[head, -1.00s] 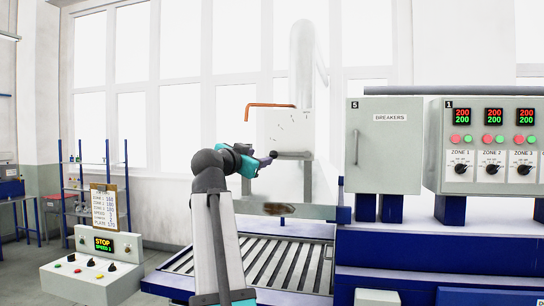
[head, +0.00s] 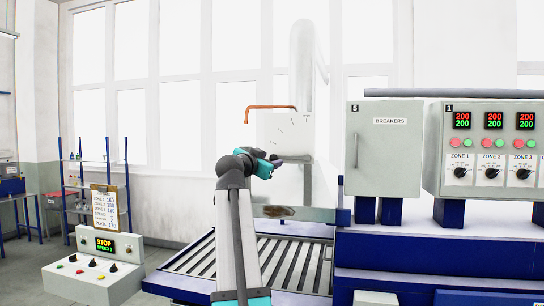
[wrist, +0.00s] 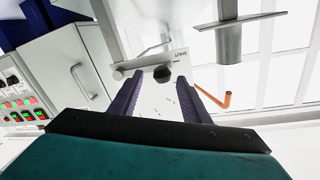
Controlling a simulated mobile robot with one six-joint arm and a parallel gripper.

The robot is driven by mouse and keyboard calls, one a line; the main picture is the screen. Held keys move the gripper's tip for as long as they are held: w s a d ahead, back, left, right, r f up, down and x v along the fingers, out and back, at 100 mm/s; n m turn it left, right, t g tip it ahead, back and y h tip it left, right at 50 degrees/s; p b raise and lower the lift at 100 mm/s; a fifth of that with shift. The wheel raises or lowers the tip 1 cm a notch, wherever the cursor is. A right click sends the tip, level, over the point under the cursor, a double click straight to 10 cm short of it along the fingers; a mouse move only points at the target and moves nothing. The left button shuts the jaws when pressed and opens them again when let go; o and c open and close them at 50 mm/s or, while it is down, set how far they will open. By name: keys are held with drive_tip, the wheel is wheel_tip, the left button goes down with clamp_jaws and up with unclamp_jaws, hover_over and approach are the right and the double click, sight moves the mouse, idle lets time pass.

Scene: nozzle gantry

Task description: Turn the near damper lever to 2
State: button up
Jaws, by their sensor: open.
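The damper lever is a grey bar (head: 299,158) on the pale duct box (head: 285,128), pointing roughly level to the left in the head view. Its near end is hidden behind my gripper (head: 277,161). In the wrist view a dark round knob (wrist: 162,74) appears between the tips of my gripper (wrist: 160,79), with a grey bar (wrist: 135,67) beside it. My gripper is open, one finger to each side of the knob in the picture. I cannot tell whether either finger touches it.
The breaker cabinet (head: 383,160) stands right of the box. A roller conveyor (head: 292,262) lies below.

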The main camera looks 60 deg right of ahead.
sight(273, 159)
drive_tip(key=shift+w+d+p, duration=0.2)
drive_tip(key=shift+d+p, duration=0.15)
drive_tip(key=shift+d, duration=0.8)
drive_tip(key=shift+w+d+p, duration=0.15)
drive_tip(key=shift+d+p, duration=0.15)
drive_tip(key=shift+d, duration=0.8)
